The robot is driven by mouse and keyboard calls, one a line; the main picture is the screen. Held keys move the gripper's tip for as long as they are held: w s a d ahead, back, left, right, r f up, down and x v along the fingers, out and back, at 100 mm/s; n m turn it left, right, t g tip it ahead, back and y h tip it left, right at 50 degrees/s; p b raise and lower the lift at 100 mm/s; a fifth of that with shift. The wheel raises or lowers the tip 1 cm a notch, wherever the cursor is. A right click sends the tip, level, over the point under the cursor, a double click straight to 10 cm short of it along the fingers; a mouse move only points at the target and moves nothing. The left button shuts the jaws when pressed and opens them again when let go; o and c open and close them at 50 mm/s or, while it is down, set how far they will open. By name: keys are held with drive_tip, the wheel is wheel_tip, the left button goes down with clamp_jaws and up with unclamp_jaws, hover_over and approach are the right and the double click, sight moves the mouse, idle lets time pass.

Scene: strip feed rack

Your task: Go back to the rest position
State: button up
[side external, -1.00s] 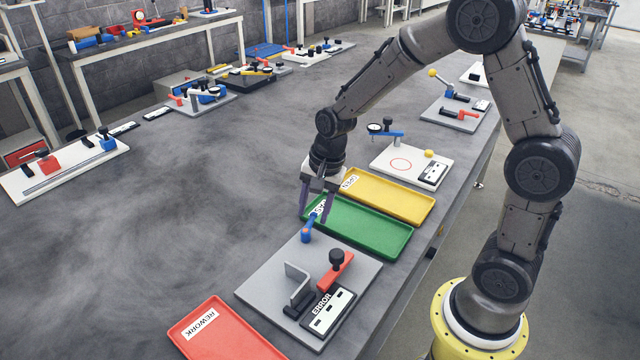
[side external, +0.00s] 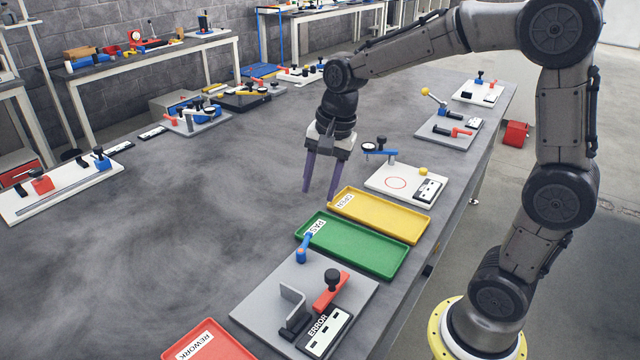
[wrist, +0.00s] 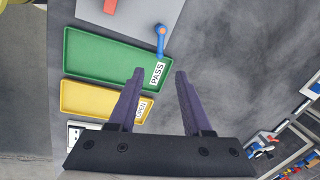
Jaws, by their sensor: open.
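My gripper (side external: 320,190) is open and empty. It hangs above the grey table, fingers pointing down, to the left of the yellow tray and clear of it. In the wrist view my two purple fingers (wrist: 158,72) are spread apart with nothing between them. The strip feed rack stands as a grey plate (side external: 262,305) with a blue lever (side external: 304,247), a red clamp (side external: 331,290) and a block marked ERROR (side external: 323,333). The green PASS tray (side external: 372,262) and yellow OPEN tray (side external: 395,228) look empty.
A red REWORK tray (side external: 225,350) lies at the front edge of the picture. A white plate with a dial gauge (side external: 408,192) stands right of my gripper. A grey fixture (side external: 448,130) is farther back. The table's left middle (side external: 170,230) is clear.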

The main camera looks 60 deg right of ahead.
idle(0.4)
drive_tip(key=s+a+r+n+t, duration=0.2)
drive_tip(key=s+r+n+t, duration=0.15)
drive_tip(key=s+r, duration=0.55)
drive_tip(key=s+f+n, duration=0.5)
drive_tip(key=s+n, duration=0.5)
drive_tip(key=n, duration=0.1)
drive_tip(key=shift+f+h, duration=0.25)
drive_tip(key=shift+h, duration=0.05)
